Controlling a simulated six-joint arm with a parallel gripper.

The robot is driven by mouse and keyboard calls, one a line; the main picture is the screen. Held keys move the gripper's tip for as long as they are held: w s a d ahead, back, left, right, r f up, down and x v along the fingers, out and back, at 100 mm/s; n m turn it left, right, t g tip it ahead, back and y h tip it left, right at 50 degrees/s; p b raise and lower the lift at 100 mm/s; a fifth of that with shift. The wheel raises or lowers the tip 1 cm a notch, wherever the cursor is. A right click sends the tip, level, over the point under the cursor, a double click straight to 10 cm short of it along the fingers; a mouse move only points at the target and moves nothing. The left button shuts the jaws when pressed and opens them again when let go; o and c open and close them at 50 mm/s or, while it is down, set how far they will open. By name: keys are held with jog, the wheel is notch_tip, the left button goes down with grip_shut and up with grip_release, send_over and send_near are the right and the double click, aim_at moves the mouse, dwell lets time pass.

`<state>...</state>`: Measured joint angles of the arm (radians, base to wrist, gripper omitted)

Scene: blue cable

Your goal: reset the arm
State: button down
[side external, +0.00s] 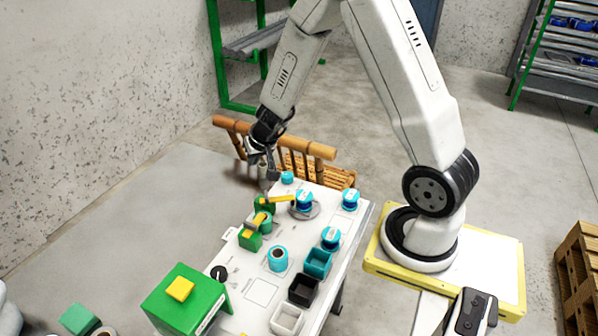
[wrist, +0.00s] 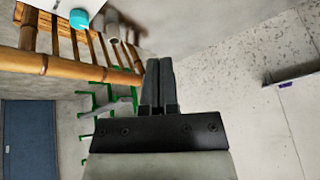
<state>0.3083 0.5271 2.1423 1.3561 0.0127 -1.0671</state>
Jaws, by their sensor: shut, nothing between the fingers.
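My gripper (side external: 271,172) hangs over the far end of the white table (side external: 232,262), close to the bamboo chair (side external: 318,150). In the wrist view my gripper (wrist: 160,82) has its two dark fingers together, with nothing between them. No part of my gripper appears to touch the table or the chair. I cannot make out a blue cable in either view.
The table holds a green box (side external: 200,303), a teal spool (side external: 278,260), a teal bin (side external: 318,264), a black bin (side external: 302,291), a white bin (side external: 287,320) and blue-topped pieces (side external: 350,199). A wooden pallet (side external: 577,270) stands at right. Open floor lies beyond the chair.

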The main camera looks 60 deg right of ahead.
jog(key=s+a+r+n+g, duration=0.1)
jog(key=s+a+r+n, duration=0.2)
jog(key=s+a, duration=0.3)
jog(key=s+a+r+n+g+y, duration=0.1)
jog(key=s+a+r+n, duration=0.2)
jog(key=s+a, duration=0.4)
jog(key=shift+s+a+r+n+g, duration=0.2)
jog(key=shift+s+n+g, duration=0.15)
jog(key=shift+s, duration=0.35)
